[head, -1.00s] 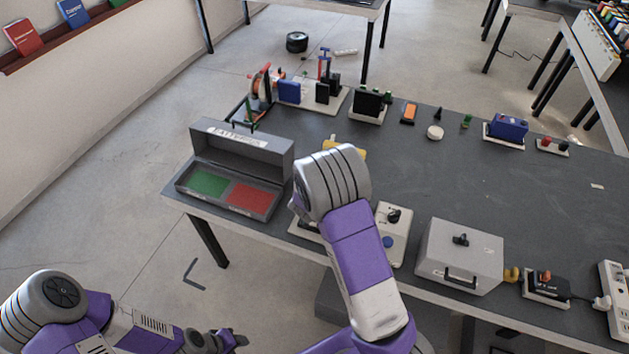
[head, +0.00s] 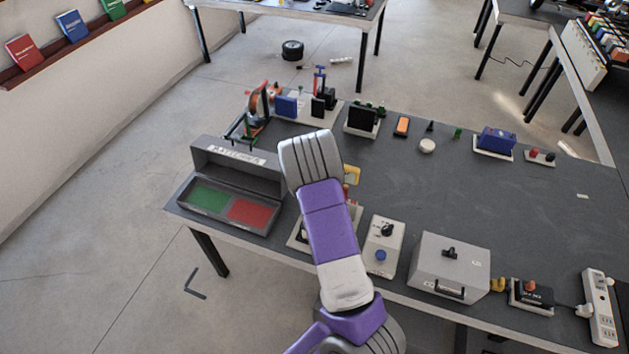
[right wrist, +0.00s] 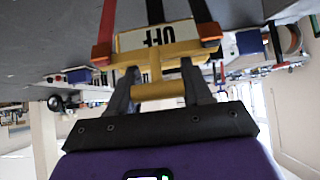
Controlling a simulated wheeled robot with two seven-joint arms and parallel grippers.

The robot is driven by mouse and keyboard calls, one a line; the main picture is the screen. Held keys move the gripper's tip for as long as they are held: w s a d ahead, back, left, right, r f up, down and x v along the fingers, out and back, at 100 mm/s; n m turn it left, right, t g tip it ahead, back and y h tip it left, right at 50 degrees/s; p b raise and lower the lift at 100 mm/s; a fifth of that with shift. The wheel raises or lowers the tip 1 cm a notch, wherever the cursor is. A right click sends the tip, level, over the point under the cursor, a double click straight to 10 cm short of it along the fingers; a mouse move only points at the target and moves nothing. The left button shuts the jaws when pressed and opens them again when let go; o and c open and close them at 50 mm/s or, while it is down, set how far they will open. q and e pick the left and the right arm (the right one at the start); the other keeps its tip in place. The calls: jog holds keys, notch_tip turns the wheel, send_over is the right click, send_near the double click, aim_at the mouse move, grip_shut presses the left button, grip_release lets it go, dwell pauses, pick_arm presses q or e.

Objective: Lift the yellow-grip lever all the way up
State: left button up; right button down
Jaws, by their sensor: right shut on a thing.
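In the right wrist view my right gripper (right wrist: 157,90) is shut on the yellow grip (right wrist: 150,91) of the lever, a short bar held between the two dark fingers. A yellow crosspiece (right wrist: 175,53) lies just beyond it, in front of a white label (right wrist: 150,38) with dark letters. In the head view my right arm covers the gripper and most of the lever. Only a yellow part (head: 352,174) shows to the right of the arm, with part of a pale base (head: 298,238) below. My left gripper is out of view.
A grey case (head: 230,227) with green and red pads stands left of the arm. A white switch box (head: 381,258) and a grey box (head: 420,270) with a handle stand to its right. Several small devices line the table's far edge. The table (head: 530,220) is clear at mid-right.

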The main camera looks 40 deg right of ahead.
jog(key=shift+d+f, duration=0.1)
jog(key=shift+d, duration=0.3)
jog(key=shift+s+a+f, duration=0.1)
jog(key=shift+a+f, duration=0.05)
jog(key=shift+f, duration=0.1)
dwell(1.4)
jog(key=c, duration=0.8)
grip_release()
jog(key=shift+c, duration=0.2)
jog(key=p+v, duration=0.1)
jog(key=v, duration=0.6)
jog(key=shift+r+p, duration=0.15)
jog(key=shift+p, duration=0.15)
